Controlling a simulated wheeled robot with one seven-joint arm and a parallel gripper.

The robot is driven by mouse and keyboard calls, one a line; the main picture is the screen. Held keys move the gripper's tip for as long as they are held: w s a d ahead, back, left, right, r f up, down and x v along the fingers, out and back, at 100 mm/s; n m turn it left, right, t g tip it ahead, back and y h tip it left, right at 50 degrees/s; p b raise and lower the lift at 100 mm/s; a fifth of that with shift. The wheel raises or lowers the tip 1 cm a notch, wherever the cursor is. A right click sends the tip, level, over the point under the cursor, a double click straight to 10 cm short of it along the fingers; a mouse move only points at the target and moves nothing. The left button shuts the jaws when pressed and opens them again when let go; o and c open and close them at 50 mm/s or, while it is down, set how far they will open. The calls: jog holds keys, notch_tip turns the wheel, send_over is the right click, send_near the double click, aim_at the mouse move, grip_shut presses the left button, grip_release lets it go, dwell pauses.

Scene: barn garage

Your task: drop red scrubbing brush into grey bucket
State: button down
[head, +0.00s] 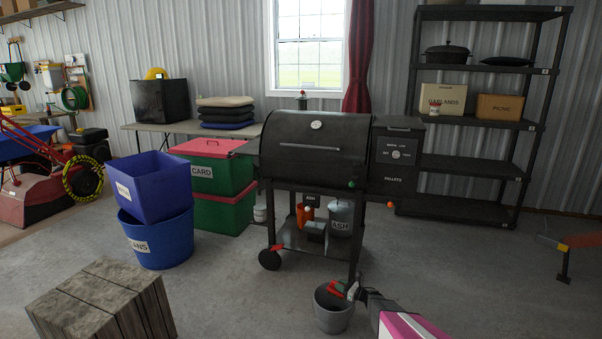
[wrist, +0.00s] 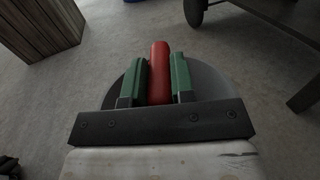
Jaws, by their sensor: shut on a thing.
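The grey bucket (head: 333,312) stands on the concrete floor in front of the grill in the head view. Its round grey shape (wrist: 208,88) also shows behind my fingers in the wrist view. My gripper (wrist: 160,80) has green fingers shut on the red scrubbing brush (wrist: 159,70), whose red handle shows between them. In the head view my gripper (head: 352,290) is at the bucket's rim, with the red brush (head: 336,288) over the bucket's opening. The bristles are hidden, and I cannot tell how far the brush reaches into the bucket.
A black pellet grill (head: 315,150) stands just behind the bucket, with an ash can (head: 341,218) on its lower shelf. A wooden block (head: 95,305) is at front left. Blue bins (head: 160,240) stand further back.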

jog(key=c, duration=0.9)
grip_release()
jog(key=v, duration=1)
jog(key=shift+s+d, duration=0.3)
jog(key=shift+r, duration=0.1)
